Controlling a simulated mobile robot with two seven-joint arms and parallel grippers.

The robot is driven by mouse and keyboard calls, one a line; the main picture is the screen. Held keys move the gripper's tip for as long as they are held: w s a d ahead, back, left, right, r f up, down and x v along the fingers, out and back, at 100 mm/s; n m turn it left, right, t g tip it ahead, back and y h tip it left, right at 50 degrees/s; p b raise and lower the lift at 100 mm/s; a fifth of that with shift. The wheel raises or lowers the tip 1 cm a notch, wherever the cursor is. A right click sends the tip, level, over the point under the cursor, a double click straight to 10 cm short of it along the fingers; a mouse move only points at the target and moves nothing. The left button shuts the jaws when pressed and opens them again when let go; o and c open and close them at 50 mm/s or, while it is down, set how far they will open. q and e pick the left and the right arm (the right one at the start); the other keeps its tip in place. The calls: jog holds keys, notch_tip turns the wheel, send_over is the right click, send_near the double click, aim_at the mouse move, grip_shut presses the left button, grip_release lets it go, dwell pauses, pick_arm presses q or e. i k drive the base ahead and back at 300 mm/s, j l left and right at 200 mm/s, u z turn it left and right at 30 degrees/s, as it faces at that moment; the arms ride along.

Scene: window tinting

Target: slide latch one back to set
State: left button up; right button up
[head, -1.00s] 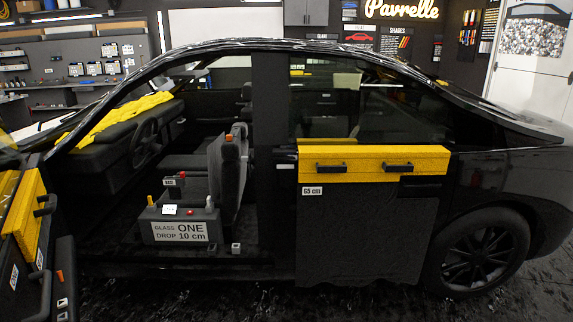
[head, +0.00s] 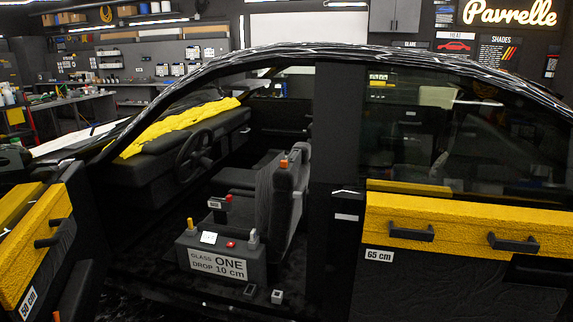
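A grey box (head: 256,262) stands in the car's open front doorway, with a white sign (head: 217,264) reading "GLASS ONE DROP 10 cm". On its top are a yellow peg (head: 190,224), a white card (head: 208,238), a red button (head: 231,245) and a pale grey knob (head: 253,237). A small dark device with a light label (head: 217,204) and a red top rises behind them. I cannot tell which part, if any, is latch one or how it is set. Neither of my grippers is in view.
The open front door (head: 50,245) with a yellow top stands at left. The shut rear door with a yellow pad (head: 465,225), two handles and a "65 cm" label (head: 379,255) is at right. Two small blocks (head: 277,296) sit by the sill. A seat (head: 288,200) stands behind the box.

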aim_at(284, 164)
jog(key=i+z, duration=0.35)
jog(key=i+j+z, duration=0.2)
jog(key=i+z, duration=0.15)
jog(key=i, duration=0.2)
jog(key=i+j+z, duration=0.35)
jog(key=i+l, duration=0.05)
jog(key=i, duration=0.05)
